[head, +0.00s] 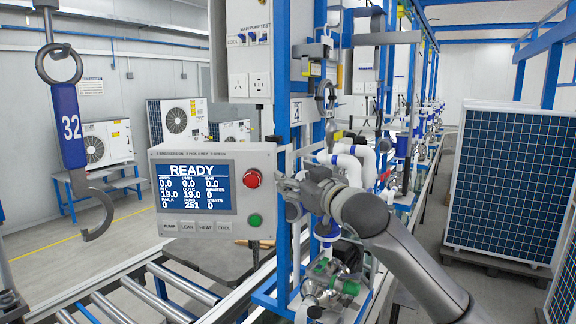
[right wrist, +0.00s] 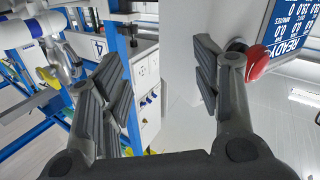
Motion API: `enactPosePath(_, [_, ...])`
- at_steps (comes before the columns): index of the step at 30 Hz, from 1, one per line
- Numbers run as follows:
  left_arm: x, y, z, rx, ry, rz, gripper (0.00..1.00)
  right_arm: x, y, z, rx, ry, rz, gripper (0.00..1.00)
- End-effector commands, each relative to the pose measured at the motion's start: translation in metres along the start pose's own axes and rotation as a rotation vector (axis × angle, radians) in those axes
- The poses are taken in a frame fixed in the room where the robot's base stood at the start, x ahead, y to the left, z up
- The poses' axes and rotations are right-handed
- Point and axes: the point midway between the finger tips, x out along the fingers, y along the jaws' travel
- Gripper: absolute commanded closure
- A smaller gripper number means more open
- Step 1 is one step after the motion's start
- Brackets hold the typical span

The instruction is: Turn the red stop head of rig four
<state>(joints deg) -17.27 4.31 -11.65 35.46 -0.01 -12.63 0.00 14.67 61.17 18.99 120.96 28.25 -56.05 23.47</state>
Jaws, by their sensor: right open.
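The red stop head (head: 253,179) is on the right side of the grey control box (head: 160,185) at the rig marked 4 (head: 296,112). My right gripper (head: 285,190) is open, just right of the head in the head view. In the right wrist view the red head (right wrist: 258,64) shows beside the right-hand finger, partly covered by it and outside the gap between the fingers. The gap (right wrist: 158,75) holds nothing. I cannot tell whether the finger touches the head. My left gripper does not show.
A green button (head: 255,219) sits below the red head, and the box screen (head: 193,187) reads READY. A hanging hook (head: 70,125) labelled 32 is at left. Pipes and a pump (head: 330,285) stand close to my right arm. A roller conveyor (head: 150,295) runs below the box.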

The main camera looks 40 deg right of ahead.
Motion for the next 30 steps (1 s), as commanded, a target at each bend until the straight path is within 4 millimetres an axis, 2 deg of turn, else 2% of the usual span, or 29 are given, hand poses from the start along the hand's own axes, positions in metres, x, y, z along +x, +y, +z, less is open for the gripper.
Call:
enactPosePath(1, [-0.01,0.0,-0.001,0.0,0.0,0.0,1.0,0.008,0.001,-0.005,0.003,0.0,0.0,0.42])
enactPosePath(9, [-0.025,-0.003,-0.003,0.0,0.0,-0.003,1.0,0.038,0.001,-0.002,0.001,0.0,0.002,0.42])
enactPosePath(21, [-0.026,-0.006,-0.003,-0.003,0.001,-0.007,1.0,0.045,0.0,0.001,-0.001,0.0,0.002,0.42])
enactPosePath(23, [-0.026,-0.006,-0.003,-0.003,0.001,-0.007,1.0,0.045,0.0,0.001,-0.001,0.0,0.002,0.48])
enactPosePath(30, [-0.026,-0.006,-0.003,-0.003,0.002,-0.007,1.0,0.044,0.001,0.001,-0.001,0.0,0.002,0.79])
